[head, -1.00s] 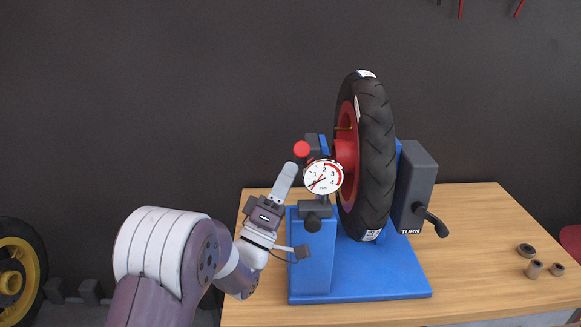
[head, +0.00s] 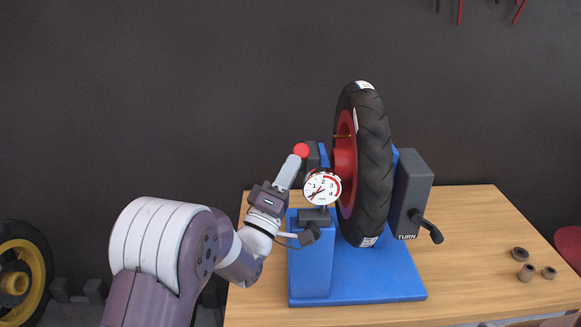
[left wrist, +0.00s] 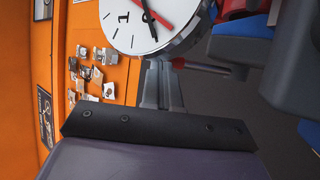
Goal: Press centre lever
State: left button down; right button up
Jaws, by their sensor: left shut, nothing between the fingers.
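A lever with a red ball knob (head: 301,150) stands at the back left of a blue wheel stand (head: 311,255). My left gripper (head: 296,160) is shut and empty, its fingertips pointing up at the underside of the red knob. In the head view the tips overlap or meet the knob's lower edge; I cannot tell whether they touch. In the left wrist view the shut fingers (left wrist: 160,75) reach up beside a white dial gauge (left wrist: 140,18). The gauge also shows in the head view (head: 322,188), just right of the fingers. My right gripper is not in view.
A black tyre on a red rim (head: 374,160) stands upright in the stand. A grey block with a crank (head: 430,229) marked TURN is on its right. Several small round parts (head: 526,272) lie at the wooden bench's (head: 470,225) right. A yellow wheel (head: 17,283) stands far left.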

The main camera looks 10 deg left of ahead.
pick_arm(q)
jog(key=w+a+r+n+g+y+p, duration=0.2)
jog(key=w+r+n+g+p, duration=0.3)
jog(key=p, duration=1.6)
jog(key=shift+w+a+r+n+g+y, duration=0.25)
jog(key=shift+w+r+g+y, duration=0.65)
jog(key=shift+w+r+g, duration=0.5)
jog(key=shift+w+d+f+p, duration=0.1)
jog(key=shift+w+f+p, duration=0.05)
jog(key=shift+f+p, duration=0.15)
